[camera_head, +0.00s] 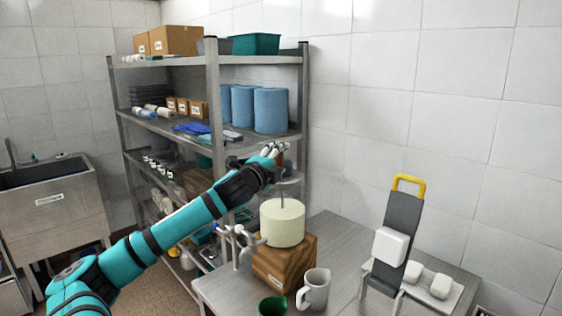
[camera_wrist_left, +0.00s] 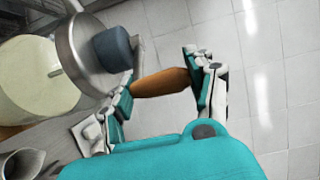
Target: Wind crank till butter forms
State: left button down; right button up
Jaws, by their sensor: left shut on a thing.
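The churn (camera_head: 282,224) is a pale cream drum on a wooden block (camera_head: 286,262) on the metal table. A metal shaft rises from its top to a grey disc-like crank part (camera_head: 289,182). My left gripper (camera_head: 274,151) is above the churn, shut on the brown crank handle (camera_wrist_left: 162,82). In the left wrist view, the handle lies between the finger pads, beside a dark blue-grey hub (camera_wrist_left: 113,48) and a round metal part (camera_wrist_left: 70,44). The drum shows at the left edge there. The drum's inside is hidden, so any butter cannot be seen. My right gripper is not in view.
A white mug (camera_head: 314,289) and a green cup (camera_head: 272,306) stand in front of the block. A dark upright board with a yellow handle (camera_head: 408,183) and a tray with white blocks (camera_head: 437,288) are at right. A loaded shelf (camera_head: 213,95) stands behind my left arm.

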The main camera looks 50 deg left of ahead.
pick_arm(q)
jog(key=shift+s+a+r, duration=0.15)
jog(key=shift+s+a, duration=0.35)
jog(key=shift+a, duration=0.35)
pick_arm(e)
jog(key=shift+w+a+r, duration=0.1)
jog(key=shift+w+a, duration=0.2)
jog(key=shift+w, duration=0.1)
pick_arm(q)
jog(key=shift+s+a+r, duration=0.15)
jog(key=shift+s+a, duration=0.05)
jog(key=shift+a, duration=0.25)
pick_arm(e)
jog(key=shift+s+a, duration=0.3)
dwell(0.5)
pick_arm(q)
jog(key=c, duration=0.9)
grip_release()
jog(key=o, duration=0.5)
jog(key=shift+s+a+f, duration=0.15)
jog(key=shift+a+f, duration=0.05)
jog(key=shift+a, duration=0.1)
jog(key=shift+c, duration=0.2)
jog(key=v, duration=1.2)
jog(key=shift+d, duration=0.2)
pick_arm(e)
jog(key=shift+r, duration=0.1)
